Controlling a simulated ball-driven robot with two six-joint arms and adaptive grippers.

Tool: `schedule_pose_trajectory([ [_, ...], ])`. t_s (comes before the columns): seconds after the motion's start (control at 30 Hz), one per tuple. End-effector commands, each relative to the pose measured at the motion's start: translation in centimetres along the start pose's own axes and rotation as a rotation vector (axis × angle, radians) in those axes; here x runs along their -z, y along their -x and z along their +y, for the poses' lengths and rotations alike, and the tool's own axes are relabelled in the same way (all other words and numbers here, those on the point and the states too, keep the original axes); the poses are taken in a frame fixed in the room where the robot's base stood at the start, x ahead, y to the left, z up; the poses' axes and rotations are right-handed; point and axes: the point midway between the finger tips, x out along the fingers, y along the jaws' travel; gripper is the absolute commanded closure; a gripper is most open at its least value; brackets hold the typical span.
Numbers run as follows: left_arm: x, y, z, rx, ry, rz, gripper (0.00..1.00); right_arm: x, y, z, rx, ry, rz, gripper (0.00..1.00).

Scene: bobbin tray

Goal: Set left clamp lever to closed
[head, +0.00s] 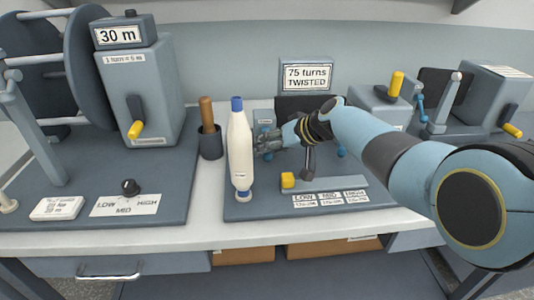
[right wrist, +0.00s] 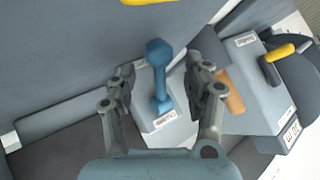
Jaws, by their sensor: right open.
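The left clamp lever (right wrist: 159,75) is a blue bar with a round knob, standing on a small grey labelled plate (right wrist: 162,122) in the right wrist view. My right gripper (right wrist: 160,85) is open, with one finger on each side of the lever and visible gaps between. In the head view my right gripper (head: 264,146) is just right of the white bobbin (head: 240,150) with blue ends, and the lever is mostly hidden there. The labels by the lever are too small to read surely. My left gripper is not in view.
A dark cup (head: 210,143) with a wooden handle stands left of the bobbin. A sign (head: 306,75) reads "75 turns TWISTED". A grey counter box (head: 140,90) with a yellow-handled crank stands at the left.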

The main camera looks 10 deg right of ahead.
Motion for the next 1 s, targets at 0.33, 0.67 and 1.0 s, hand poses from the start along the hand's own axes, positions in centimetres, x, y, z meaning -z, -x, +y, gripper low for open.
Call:
schedule_pose_trajectory([
  [0.33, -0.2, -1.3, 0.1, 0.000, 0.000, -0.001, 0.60, -0.1, -1.8, 0.0, -0.001, 0.000, 0.000, 0.49],
  [0.67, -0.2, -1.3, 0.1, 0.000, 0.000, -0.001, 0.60, 0.0, -1.8, 0.0, -0.001, 0.000, 0.000, 0.67],
  [1.0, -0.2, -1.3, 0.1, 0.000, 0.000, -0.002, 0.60, -0.1, -1.7, 0.1, -0.003, 0.000, 0.000, 1.00],
])
